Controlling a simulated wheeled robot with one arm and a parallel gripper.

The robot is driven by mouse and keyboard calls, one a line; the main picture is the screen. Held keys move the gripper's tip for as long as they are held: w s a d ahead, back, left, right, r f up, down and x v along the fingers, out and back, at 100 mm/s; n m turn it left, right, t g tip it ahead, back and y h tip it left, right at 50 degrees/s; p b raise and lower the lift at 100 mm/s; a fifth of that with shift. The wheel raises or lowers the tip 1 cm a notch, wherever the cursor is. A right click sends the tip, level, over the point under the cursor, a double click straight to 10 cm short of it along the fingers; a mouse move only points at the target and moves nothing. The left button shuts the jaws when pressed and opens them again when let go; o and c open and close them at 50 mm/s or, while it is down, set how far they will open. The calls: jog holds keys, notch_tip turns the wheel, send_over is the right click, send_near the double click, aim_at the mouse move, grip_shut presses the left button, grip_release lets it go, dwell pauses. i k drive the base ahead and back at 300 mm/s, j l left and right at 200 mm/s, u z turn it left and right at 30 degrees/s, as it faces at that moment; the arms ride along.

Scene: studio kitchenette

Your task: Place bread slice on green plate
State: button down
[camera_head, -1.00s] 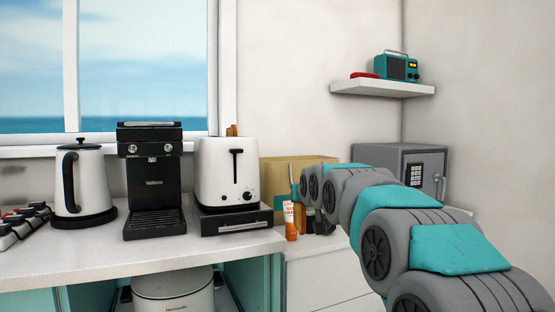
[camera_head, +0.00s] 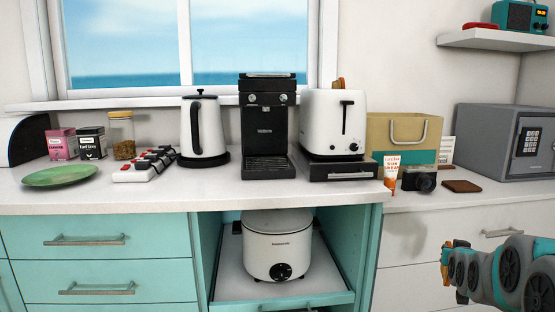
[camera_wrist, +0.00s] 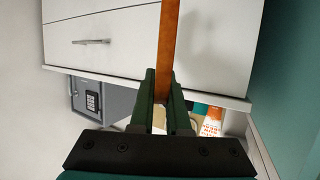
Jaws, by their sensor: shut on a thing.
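The green plate (camera_head: 60,176) lies empty on the counter at the left in the head view. My gripper (camera_wrist: 163,85) is shut on the bread slice (camera_wrist: 168,35), seen edge-on as a thin orange-brown slab standing out between the fingers. In the head view the bread slice (camera_head: 459,244) shows partly at the lower right, in front of the white drawers and below counter height, far from the plate. Another brown slice (camera_head: 338,83) sticks up from the white toaster (camera_head: 320,115).
Between plate and toaster stand a power strip (camera_head: 146,167), a kettle (camera_head: 204,130) and a coffee machine (camera_head: 267,130). Tea boxes (camera_head: 92,143) and a jar (camera_head: 122,137) are behind the plate. A rice cooker (camera_head: 277,245) sits on a pulled-out shelf below.

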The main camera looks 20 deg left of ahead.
aim_at(62, 179)
jog(key=k+j+u, duration=0.1)
jog(key=k+j, duration=0.15)
jog(key=k+j+u, duration=0.1)
jog(key=j, duration=0.25)
jog(key=k+j, duration=0.3)
jog(key=k+j+u, duration=0.15)
jog(key=j, duration=0.25)
jog(key=k+j+u, duration=0.1)
jog(key=k+j, duration=0.15)
jog(key=k+j+u, duration=0.1)
jog(key=j, duration=0.4)
jog(key=k, duration=0.1)
